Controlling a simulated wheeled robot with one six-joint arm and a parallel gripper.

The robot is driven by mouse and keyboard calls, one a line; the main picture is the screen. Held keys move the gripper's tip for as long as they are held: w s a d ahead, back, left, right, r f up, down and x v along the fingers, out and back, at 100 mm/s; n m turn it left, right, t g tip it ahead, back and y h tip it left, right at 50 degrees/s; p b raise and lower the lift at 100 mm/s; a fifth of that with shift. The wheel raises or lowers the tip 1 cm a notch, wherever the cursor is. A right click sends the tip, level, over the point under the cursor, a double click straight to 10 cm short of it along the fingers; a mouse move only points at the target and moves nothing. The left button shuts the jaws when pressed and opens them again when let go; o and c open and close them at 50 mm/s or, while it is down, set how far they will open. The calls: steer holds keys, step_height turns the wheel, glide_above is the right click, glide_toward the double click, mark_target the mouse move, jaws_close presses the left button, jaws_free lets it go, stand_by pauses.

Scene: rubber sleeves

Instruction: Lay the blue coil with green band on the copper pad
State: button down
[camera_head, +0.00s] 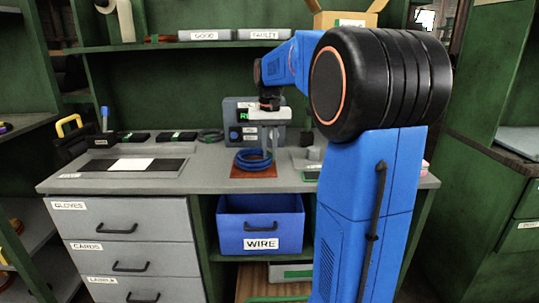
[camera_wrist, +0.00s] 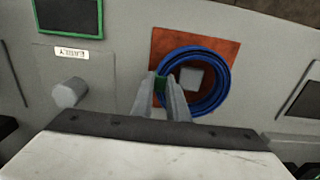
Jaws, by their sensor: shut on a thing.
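The blue coil (camera_head: 254,162) is over the copper pad (camera_head: 240,175) on the grey bench. In the wrist view the coil (camera_wrist: 224,88) overlaps the pad (camera_wrist: 164,40) and sticks out past its lower right edge. My gripper (camera_head: 268,148) comes down from above. In the wrist view its fingers (camera_wrist: 161,84) are shut on the coil's left side, with the green band (camera_wrist: 160,86) between them. The coil looks flat and at or very near the pad; whether it touches cannot be told. A pale grey square (camera_wrist: 191,78) shows inside the ring.
A grey device (camera_head: 240,115) with a green display stands behind the pad. A dark and white mat (camera_head: 105,167) lies at left, with black trays (camera_head: 133,137) behind it. A grey plate with a knob (camera_wrist: 69,93) and a green-framed panel (camera_wrist: 70,14) lie beside the pad. A blue WIRE bin (camera_head: 262,224) is below.

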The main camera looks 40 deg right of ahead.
steer(key=shift+f, duration=0.45)
steer(key=c, duration=2)
jaws_free()
steer(key=shift+f, duration=0.15)
step_height(320, 180, up, 12)
steer(key=s+a+f+n+t, duration=0.2)
steer(key=s+a+f+n, duration=0.1)
steer(key=s+a+f, duration=0.7)
steer(key=s+a+f+n+t, duration=0.2)
steer(key=s+a+f, duration=0.8)
steer(key=s, duration=0.7)
step_height(320, 180, down, 3)
steer(key=shift+s+r+n+t, duration=0.15)
steer(key=shift+n+t, duration=0.25)
steer(key=shift+n, duration=0.5)
